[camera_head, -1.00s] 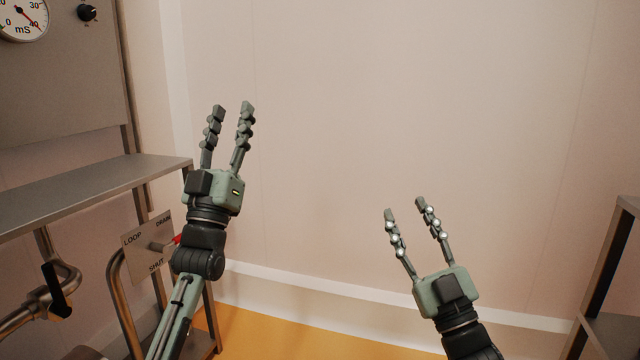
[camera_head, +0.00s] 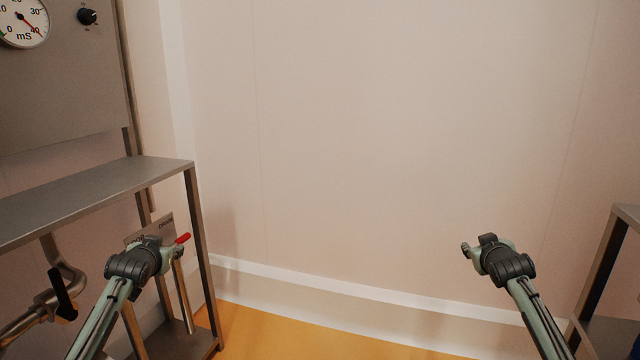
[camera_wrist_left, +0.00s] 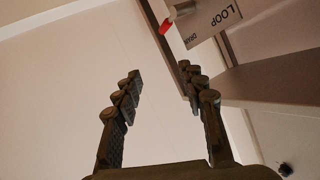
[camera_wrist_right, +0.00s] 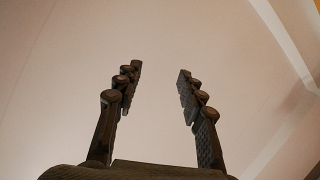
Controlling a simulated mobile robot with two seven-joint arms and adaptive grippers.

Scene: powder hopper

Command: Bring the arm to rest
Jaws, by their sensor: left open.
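My left arm comes in low at the left of the head view, its wrist in front of the valve plate (camera_head: 166,224); the gripper's fingers are hidden there. In the left wrist view my left gripper (camera_wrist_left: 162,74) is open and empty. The red-tipped valve lever (camera_head: 182,239) shows just right of that wrist, and also beyond the fingers in the left wrist view (camera_wrist_left: 165,27); I cannot tell the exact gap. My right arm stands low at the right, and its fingers are not clear in the head view. In the right wrist view my right gripper (camera_wrist_right: 160,70) is open and empty.
A steel shelf (camera_head: 95,190) with a gauge (camera_head: 22,20) and knob (camera_head: 87,16) above it is at the left. A pipe with a black handle (camera_head: 62,294) is below. Another frame (camera_head: 598,270) stands at the right edge. The space between the arms is clear before a plain wall.

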